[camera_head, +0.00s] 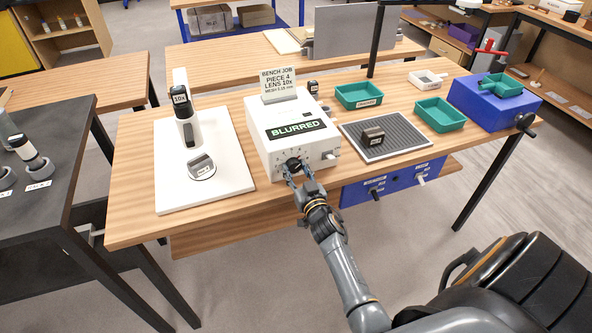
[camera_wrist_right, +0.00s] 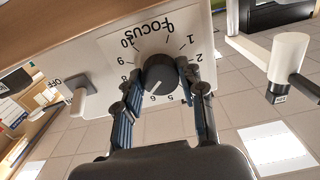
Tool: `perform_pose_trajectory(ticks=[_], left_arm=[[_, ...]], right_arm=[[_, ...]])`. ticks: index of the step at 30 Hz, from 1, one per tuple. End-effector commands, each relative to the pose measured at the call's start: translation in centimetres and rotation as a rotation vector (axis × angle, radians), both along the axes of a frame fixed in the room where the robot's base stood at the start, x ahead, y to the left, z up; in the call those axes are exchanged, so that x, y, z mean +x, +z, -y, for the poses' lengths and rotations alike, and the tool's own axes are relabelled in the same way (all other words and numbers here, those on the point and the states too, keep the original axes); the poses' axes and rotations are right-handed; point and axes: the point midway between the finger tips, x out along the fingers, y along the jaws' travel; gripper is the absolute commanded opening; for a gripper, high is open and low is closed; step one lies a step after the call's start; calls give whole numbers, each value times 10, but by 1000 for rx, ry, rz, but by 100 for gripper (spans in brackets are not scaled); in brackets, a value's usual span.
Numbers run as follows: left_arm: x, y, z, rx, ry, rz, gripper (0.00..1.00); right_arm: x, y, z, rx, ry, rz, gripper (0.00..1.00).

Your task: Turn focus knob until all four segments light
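The white box (camera_head: 262,112) stands on the wooden bench, with a dark display (camera_head: 297,129) reading BLURRED in green letters. I cannot make out separate segments. The round dark focus knob (camera_head: 293,164) is on its front face. In the right wrist view the knob (camera_wrist_right: 160,74) sits in a numbered dial marked FOCUS; its pale pointer mark is toward the 6 side. My right gripper (camera_head: 299,177) is at the knob. Its fingers (camera_wrist_right: 160,84) lie on both sides of the knob and appear to touch it. My left gripper is not in view.
A toggle marked OFF (camera_wrist_right: 77,96) is beside the dial. A microscope (camera_head: 187,115) on a white base is left of the box. A grey mat (camera_head: 402,142) with a dark block, green trays (camera_head: 359,95) and a blue box (camera_head: 490,105) are to the right.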

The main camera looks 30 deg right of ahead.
Motion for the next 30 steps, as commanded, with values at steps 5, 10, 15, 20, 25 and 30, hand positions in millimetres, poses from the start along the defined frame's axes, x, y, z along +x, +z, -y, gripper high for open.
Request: perform_pose_trajectory(ticks=[5, 10, 15, 20, 25, 30], left_arm=[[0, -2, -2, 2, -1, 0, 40], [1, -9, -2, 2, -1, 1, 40], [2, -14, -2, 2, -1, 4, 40], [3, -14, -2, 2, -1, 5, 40], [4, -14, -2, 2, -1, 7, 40], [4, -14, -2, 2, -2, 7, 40]], right_arm=[[0, -1, 0, -28, 1, -7, 8], [0, -2, 0, -193, 1, -47, 8], [0, -2, 0, -346, 1, -83, 8], [0, 0, 0, -388, 1, -93, 8], [0, 0, 0, -386, 0, -94, 8], [0, 0, 0, -385, 0, -94, 62]])
